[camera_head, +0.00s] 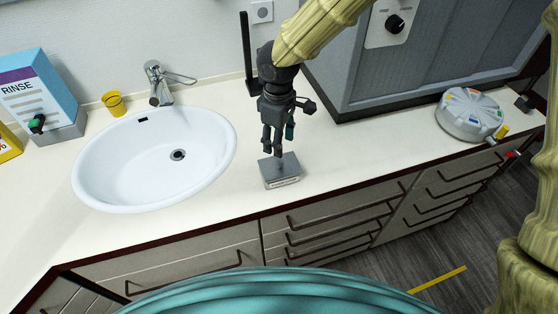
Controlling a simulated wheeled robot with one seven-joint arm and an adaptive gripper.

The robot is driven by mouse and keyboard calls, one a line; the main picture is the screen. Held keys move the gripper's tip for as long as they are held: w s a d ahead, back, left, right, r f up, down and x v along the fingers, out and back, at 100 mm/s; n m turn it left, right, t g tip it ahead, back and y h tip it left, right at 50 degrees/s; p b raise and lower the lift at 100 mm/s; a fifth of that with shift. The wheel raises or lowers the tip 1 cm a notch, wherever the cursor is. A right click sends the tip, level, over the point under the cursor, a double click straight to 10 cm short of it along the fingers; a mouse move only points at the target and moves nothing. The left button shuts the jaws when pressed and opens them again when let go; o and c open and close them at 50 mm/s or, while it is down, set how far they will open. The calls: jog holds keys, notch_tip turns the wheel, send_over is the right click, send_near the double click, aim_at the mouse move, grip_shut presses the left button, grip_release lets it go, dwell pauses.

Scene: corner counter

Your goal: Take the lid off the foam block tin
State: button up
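The tin (283,183) is a small grey box on the counter, right of the sink and near the front edge. A pale label strip shows on its front. Its flat dark grey lid (290,164) is on top. My gripper (273,152) points down just above the lid, with its fingertips at or close to the lid's top middle. Whether the fingers touch the lid or are closed on a handle there is too small to tell. The foam blocks are not visible.
A white sink (120,190) with a tap (158,82) and a yellow cup (114,103) lies left. A blue rinse box (42,88) stands further left. A large grey cabinet (420,75) stands behind right, with a round grey device (470,115) beside it. The counter (365,155) right of the tin is clear.

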aim_at(280, 160)
jog(key=f, duration=0.3)
jog(key=shift+w+d+f+p, duration=0.1)
jog(key=shift+d+p, duration=0.1)
jog(key=shift+p, duration=0.1)
jog(key=shift+s+f+p, duration=0.2)
jog(key=shift+f+p, duration=0.35)
jog(key=shift+w+f+p, duration=0.1)
jog(key=shift+f+p, duration=0.7)
jog(key=shift+f, duration=1.25)
grip_shut()
